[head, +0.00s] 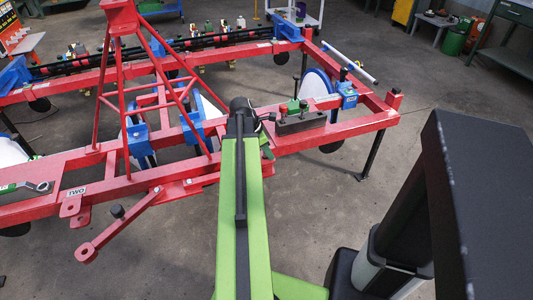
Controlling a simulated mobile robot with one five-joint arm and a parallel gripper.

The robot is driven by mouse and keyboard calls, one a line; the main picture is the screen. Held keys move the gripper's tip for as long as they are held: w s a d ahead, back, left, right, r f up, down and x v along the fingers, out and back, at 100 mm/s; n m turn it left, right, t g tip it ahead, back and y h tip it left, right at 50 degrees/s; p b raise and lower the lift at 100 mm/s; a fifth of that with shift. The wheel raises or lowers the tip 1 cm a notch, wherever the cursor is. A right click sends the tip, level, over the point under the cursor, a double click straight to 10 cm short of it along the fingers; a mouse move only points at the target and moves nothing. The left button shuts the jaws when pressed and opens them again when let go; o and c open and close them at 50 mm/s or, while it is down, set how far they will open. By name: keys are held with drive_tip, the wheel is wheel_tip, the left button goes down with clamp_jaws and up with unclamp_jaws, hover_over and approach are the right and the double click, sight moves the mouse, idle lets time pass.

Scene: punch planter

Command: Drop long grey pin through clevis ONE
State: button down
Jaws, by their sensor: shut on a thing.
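My gripper does not show in the head view; my own green arm covers the area past its black elbow joint. I cannot make out the long grey pin. No label ONE is readable. A clevis with two red lugs (72,207) sticks out from the front left of the red frame, beside a label TWO (76,191). A red drawbar (128,222) with a black knob lies near it, angled toward the front left. A dark holder block (302,123) on the frame right of my arm carries black-topped pieces and a green piece.
The red frame (335,131) spans the view on black legs. A red tripod tower (118,65) rises at left. A wrench (42,186) lies on the left beam. Concrete floor (330,210) is open in front of the frame.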

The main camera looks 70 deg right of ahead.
drive_tip(key=shift+r+p, duration=1.55)
drive_tip(key=shift+p, duration=0.05)
drive_tip(key=shift+f+b, duration=1.45)
drive_tip(key=shift+r+p, duration=1.45)
drive_tip(key=shift+f+b, duration=1.35)
drive_tip(key=shift+r+p, duration=1.35)
